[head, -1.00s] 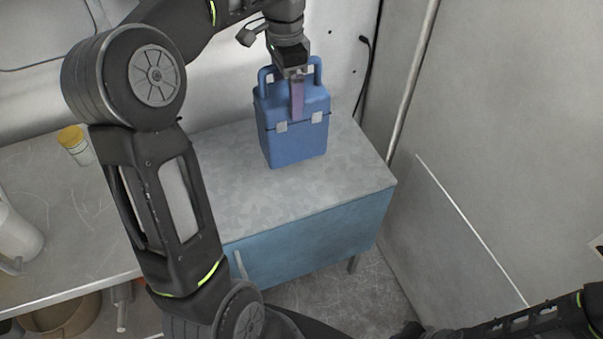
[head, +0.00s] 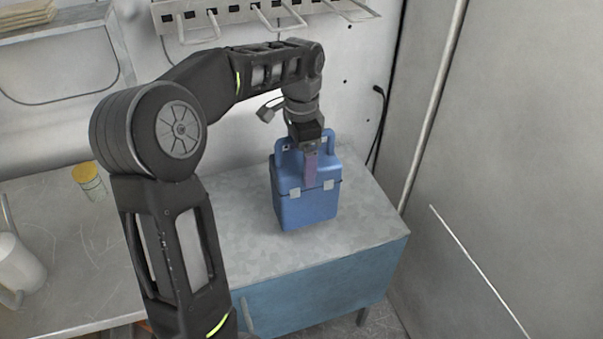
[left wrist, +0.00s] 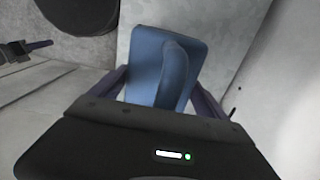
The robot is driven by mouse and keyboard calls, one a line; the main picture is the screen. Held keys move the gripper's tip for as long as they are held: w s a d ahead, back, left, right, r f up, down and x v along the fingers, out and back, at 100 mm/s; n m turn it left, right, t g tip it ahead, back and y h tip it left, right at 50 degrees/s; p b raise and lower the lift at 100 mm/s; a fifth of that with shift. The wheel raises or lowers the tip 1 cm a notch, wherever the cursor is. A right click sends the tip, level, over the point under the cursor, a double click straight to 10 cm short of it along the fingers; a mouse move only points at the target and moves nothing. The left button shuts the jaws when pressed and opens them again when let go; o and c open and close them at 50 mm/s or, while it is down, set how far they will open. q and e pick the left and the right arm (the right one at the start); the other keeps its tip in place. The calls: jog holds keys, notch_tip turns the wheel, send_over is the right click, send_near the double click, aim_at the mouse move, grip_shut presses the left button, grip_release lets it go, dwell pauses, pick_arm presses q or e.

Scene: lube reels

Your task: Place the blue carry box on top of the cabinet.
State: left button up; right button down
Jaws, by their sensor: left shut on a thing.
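The blue carry box (head: 306,204) is upright at the cabinet's top (head: 262,248), towards its back. It has light latches on its front and a raised handle on top. My left gripper (head: 310,165) comes down from above and is shut on the box's handle. In the left wrist view the box (left wrist: 147,62) and its handle lie between the two fingers of the gripper (left wrist: 160,90). Whether the box's underside fully touches the top is hard to tell. The cabinet has a blue front (head: 330,290). My right gripper is not in view.
A worktable (head: 60,215) adjoins the cabinet on the left, with a yellow-lidded jar (head: 90,182) and a white jug (head: 18,268). A rack with prongs (head: 235,18) hangs on the back wall. A grey wall panel (head: 505,150) stands close on the right.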

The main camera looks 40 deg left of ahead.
aim_at(295, 206)
pick_arm(q)
notch_tip(295, 206, down, 4)
jog(key=shift+r, duration=0.25)
jog(key=shift+f, duration=0.1)
jog(key=shift+f, duration=0.15)
jog(key=o, duration=1.9)
